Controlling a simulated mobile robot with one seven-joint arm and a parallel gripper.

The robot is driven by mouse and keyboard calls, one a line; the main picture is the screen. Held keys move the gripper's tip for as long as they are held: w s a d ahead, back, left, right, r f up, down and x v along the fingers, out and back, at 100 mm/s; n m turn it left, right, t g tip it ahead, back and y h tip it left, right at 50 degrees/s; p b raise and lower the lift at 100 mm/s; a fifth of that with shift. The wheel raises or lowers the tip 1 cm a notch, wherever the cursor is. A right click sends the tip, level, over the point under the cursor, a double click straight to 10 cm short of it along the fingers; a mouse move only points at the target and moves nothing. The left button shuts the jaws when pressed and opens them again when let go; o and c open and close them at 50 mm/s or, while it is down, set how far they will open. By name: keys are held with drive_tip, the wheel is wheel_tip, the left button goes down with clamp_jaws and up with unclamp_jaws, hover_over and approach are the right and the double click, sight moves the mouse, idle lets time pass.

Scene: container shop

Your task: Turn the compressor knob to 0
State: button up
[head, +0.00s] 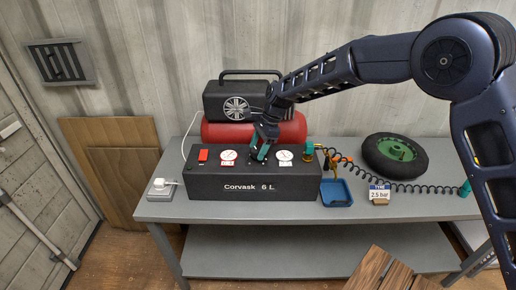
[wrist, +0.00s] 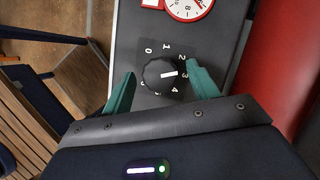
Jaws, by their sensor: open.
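In the head view my gripper (head: 262,152) is over the top of the black compressor box (head: 230,187), between two white gauges, and hides the knob there.
A red switch (head: 203,155), a left gauge (head: 229,156) and a right gauge (head: 284,156) are on the box. The red tank (head: 215,132) stands close behind. A blue tray (head: 336,193), a coiled hose (head: 425,188) and a wheel (head: 395,156) are to the right.

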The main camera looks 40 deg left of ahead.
drive_tip(key=shift+f, duration=0.15)
drive_tip(key=c, duration=1)
